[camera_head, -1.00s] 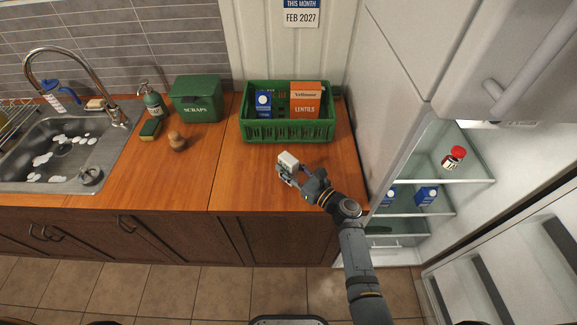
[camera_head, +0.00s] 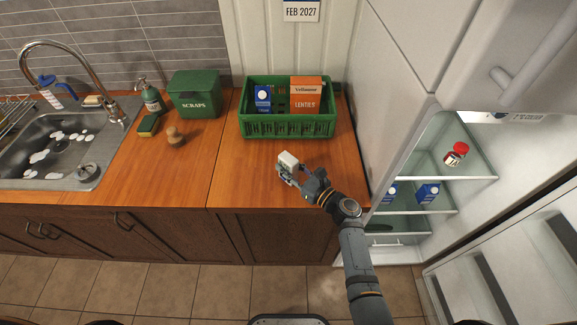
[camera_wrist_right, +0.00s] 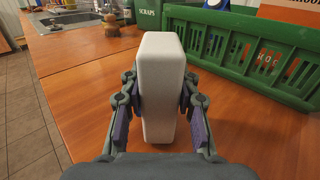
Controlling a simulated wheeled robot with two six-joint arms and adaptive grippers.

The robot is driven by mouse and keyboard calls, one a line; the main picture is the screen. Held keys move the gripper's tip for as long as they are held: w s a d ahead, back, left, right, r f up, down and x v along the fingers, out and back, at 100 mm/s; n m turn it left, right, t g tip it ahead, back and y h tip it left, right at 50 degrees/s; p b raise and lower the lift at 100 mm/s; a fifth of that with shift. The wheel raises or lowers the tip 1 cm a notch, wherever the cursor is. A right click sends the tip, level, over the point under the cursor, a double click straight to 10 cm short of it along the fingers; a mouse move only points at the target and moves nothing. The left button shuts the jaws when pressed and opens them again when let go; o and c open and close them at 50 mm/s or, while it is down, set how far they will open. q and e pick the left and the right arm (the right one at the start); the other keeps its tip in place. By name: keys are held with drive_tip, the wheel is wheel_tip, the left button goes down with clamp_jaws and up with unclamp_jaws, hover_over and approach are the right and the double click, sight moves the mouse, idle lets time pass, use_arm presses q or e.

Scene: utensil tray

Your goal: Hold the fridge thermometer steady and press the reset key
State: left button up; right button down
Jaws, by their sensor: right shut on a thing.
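The fridge thermometer is a small white block (camera_head: 288,160) on the wooden counter in front of the green crate. In the right wrist view the white block (camera_wrist_right: 161,90) stands upright between my fingers, showing a plain face. No display or reset key can be made out. My right gripper (camera_head: 289,172) is shut on the block, with the finger pads (camera_wrist_right: 162,115) against its left and right sides. My left gripper is not in the head view.
A green crate (camera_head: 285,130) with cartons stands just behind the block. A scraps bin (camera_head: 194,105), wooden brush (camera_head: 175,137), sponge and soap bottle stand left, beside the sink (camera_head: 45,178). The open fridge (camera_head: 445,175) is at the right. The counter left of the block is clear.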

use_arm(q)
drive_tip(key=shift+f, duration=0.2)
use_arm(e)
drive_tip(key=shift+f, duration=0.2)
idle(0.4)
drive_tip(key=c, duration=1.1)
unclamp_jaws()
drive_tip(key=shift+o, duration=0.2)
drive_tip(key=shift+c, duration=0.3)
clamp_jaws()
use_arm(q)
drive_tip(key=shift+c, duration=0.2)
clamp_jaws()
